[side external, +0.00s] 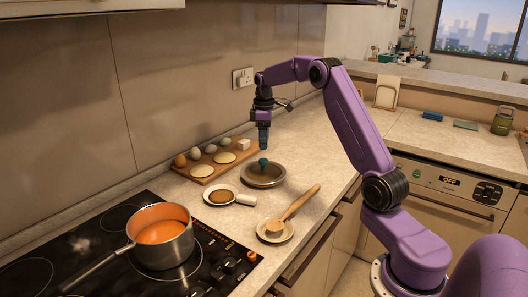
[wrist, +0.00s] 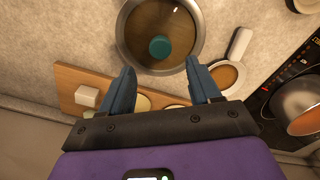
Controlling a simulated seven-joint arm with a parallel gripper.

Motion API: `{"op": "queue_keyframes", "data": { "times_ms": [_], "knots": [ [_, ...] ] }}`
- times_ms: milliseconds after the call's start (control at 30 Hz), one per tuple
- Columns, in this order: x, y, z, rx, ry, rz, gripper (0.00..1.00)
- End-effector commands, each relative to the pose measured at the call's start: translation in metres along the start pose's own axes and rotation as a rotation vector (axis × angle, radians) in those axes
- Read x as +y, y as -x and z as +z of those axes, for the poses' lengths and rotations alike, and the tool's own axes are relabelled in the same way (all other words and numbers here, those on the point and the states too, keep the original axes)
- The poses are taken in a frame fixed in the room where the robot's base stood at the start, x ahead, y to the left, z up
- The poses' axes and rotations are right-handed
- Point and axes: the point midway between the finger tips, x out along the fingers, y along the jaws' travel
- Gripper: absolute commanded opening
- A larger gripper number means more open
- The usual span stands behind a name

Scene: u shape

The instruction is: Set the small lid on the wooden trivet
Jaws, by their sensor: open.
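The small lid (side external: 264,180) is round, with a metal rim and a teal knob, and lies on the counter right of the wooden board. It also shows at the top of the wrist view (wrist: 135,35). My gripper (side external: 264,146) is open and empty above the lid, pointing down. In the wrist view my gripper's fingertips (wrist: 159,68) are apart, with the knob beyond them and between their lines. I cannot clearly make out a trivet. The flat wooden piece in view is the board (side external: 183,172) holding several eggs, flat round pieces and a white cube.
A white-handled dish with brown contents (side external: 222,196) lies left of the lid. A wooden ladle (side external: 296,206) rests on a small plate (side external: 270,239) nearer the counter edge. An orange-filled pot (side external: 163,250) stands on the black cooktop (side external: 100,215). The wall runs behind the board.

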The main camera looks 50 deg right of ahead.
Motion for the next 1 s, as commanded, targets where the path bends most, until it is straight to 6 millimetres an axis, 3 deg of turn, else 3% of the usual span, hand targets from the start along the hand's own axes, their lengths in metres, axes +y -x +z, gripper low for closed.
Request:
{"op": "queue_keyframes", "data": {
  "times_ms": [100,300,367,467,600,733,867,1000],
  "knots": [
    [0.000,0.018,-0.001,0.001,0.001,0.002,0.62],
    [-0.002,0.033,-0.001,0.000,0.003,-0.001,0.62],
    [-0.008,0.036,-0.005,-0.001,0.010,-0.001,0.62],
    [-0.033,0.040,-0.020,0.001,0.036,0.000,0.62],
    [-0.097,0.047,-0.045,0.004,0.095,0.003,0.62],
    [-0.165,0.052,-0.055,0.006,0.151,0.003,0.62],
    [-0.230,0.054,-0.051,0.011,0.207,0.004,0.62],
    [-0.296,0.053,-0.033,0.015,0.269,0.004,0.62]
  ]
}}
